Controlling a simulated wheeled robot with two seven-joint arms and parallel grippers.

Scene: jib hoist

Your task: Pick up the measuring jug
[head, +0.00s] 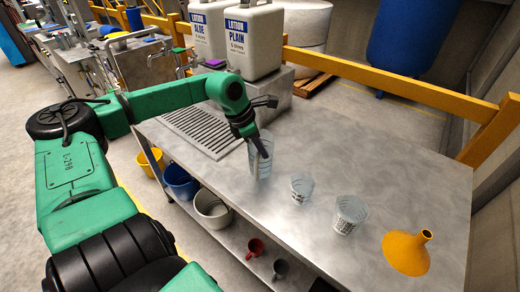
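The measuring jug (259,168) is a tall clear vessel with faint markings, near the left front part of the metal bench. My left gripper (262,147) reaches down from above and is at the jug's upper part. Its dark fingers overlap the rim, and I cannot tell whether they close on the wall or only stand around it. I cannot tell whether the jug's base touches the bench. My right gripper is not in view.
Two smaller clear graduated cups (302,189) (348,214) and a yellow funnel (407,252) stand to the right. A drain grille (202,130) lies left. Buckets (212,208) and mugs are on the lower shelf. The bench's back right is clear.

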